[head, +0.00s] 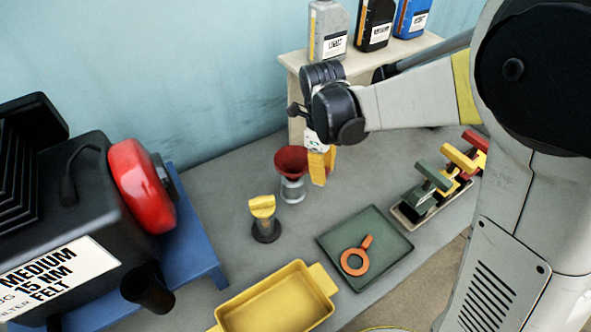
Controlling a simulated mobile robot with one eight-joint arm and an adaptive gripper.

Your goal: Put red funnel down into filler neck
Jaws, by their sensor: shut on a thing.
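The red funnel (290,159) is upright over the grey worktop in the middle of the head view. My gripper (319,166), with yellow fingers pointing down, is shut on the funnel's right side. The fingers cover part of its rim. Below the funnel's bowl is a clear or grey cylindrical stand (292,189); I cannot tell whether the funnel rests in it or is just above it. A black open-looking tube (150,290) juts from the black machine at lower left and may be the filler neck; the funnel is well apart from it.
The black machine (60,215) with a red round part sits on a blue stand at left. A yellow-topped piece (262,207), a yellow tray (325,279) and a green tray (389,268) with an orange ring stand in front. Bottles (328,30) fill the back shelf. Coloured-handle tools stand right.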

